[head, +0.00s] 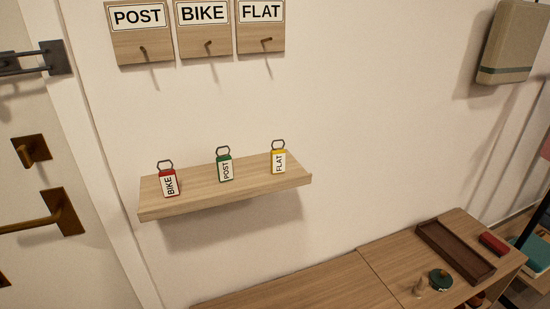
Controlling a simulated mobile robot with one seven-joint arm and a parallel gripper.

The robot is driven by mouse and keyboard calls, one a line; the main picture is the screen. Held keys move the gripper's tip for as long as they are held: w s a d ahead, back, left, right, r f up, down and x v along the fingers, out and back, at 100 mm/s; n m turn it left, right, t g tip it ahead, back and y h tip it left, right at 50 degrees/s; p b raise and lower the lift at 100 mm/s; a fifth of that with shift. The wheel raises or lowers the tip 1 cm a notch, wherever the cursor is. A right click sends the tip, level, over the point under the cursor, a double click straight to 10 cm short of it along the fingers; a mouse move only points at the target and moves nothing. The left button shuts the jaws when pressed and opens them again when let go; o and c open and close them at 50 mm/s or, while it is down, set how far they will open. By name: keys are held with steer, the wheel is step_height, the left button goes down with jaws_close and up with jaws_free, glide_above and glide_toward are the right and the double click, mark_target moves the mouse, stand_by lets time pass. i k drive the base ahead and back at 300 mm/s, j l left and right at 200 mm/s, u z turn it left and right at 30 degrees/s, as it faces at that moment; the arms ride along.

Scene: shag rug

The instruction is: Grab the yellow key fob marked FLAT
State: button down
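The yellow key fob (278,159) marked FLAT stands upright near the right end of a wooden wall shelf (205,195). It has a white label and a metal ring on top. To its left, a green fob (225,170) marked POST stands near the middle of the shelf. A red fob (169,181) marked BIKE stands towards the left end. The three fobs stand apart from each other. My gripper is not in view.
Wall hooks labelled POST (141,47), BIKE (207,44) and FLAT (261,40) are above and hold nothing. A door with handles (50,213) is at left. Below right, a cabinet (335,285) bears a brown tray (455,252) and small objects.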

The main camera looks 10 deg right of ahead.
mark_target(277, 156)
steer(key=i+l+z, duration=0.1)
steer(key=z, duration=0.25)
steer(key=i+z, duration=0.35)
steer(key=k, duration=0.05)
